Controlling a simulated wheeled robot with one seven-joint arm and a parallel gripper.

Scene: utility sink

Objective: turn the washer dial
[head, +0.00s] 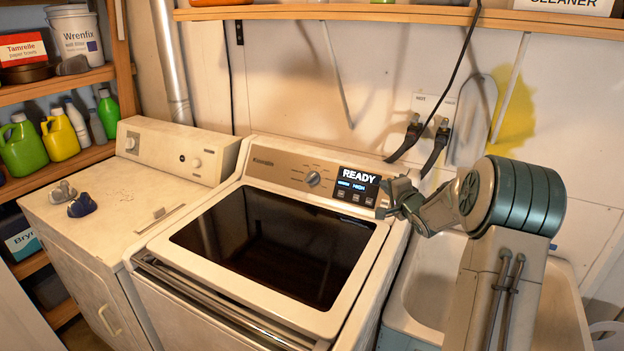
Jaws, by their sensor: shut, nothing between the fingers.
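The washer (160,262) stands in the middle of the head view with a dark glass lid. Its dial (313,178) is a round grey-blue knob on the brown control panel (270,163), left of the lit display (357,187). The display reads "READY" in large letters, with small blue text below. My gripper (382,198) is shut and empty at the right end of the panel, just right of the display. It is apart from the dial, to its right. The fingertips are small here, and whether they touch the panel cannot be told.
A second white machine (75,240) with its own knobs stands at left, two small objects (82,205) on top. A utility sink (425,290) is at right under my arm. Black hoses (436,145) hang behind the panel. A wooden shelf (400,14) runs above. The washer lid is clear.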

